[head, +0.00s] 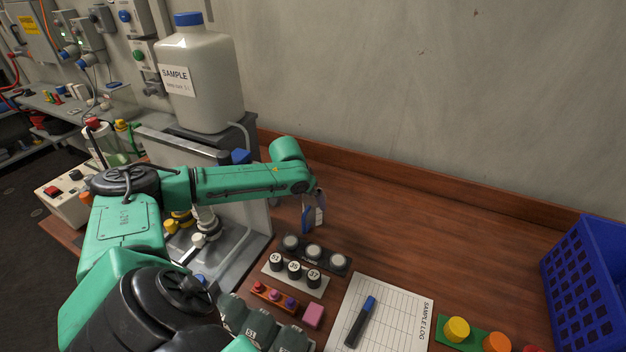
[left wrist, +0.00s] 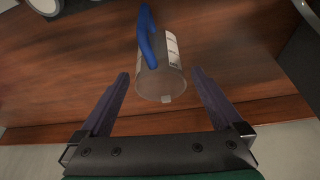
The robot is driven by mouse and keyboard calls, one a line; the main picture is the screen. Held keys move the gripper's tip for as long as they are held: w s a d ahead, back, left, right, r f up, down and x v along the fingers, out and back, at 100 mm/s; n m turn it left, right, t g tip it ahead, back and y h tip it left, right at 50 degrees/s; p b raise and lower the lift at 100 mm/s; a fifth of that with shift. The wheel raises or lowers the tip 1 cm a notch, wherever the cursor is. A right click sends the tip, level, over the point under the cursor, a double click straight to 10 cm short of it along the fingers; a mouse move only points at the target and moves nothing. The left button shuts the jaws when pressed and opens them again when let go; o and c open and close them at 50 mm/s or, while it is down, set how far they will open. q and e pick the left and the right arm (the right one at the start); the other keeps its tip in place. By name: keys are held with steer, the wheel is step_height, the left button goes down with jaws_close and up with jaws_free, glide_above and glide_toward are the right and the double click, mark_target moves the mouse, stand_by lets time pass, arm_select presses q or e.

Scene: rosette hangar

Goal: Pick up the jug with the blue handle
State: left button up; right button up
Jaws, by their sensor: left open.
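The jug (left wrist: 162,84) is a small clear cylinder with a pale label and a blue handle (left wrist: 146,38). In the left wrist view it is between the two dark fingers of my left gripper (left wrist: 160,75), with a gap on both sides. The gripper is open and does not grip it. In the head view my left gripper (head: 314,208) hangs at the end of the green arm, over the bench behind the row of white-topped knobs. There the fingers and the jug overlap and are too small to separate clearly. My right gripper is not in view.
A large sample bottle (head: 205,95) stands on a grey unit at the left. Black knobs (head: 294,270), a pink block (head: 313,315) and a log sheet with a marker (head: 360,322) lie in front. A blue crate (head: 580,285) is at the right. The bench's back middle is clear.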

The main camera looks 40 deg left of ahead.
mark_target(314, 209)
arm_select(q)
steer(key=p+x, duration=0.1)
steer(key=x, duration=0.6)
steer(key=shift+f, duration=0.25)
steer(key=c, duration=1.1)
steer(key=shift+r, duration=0.1)
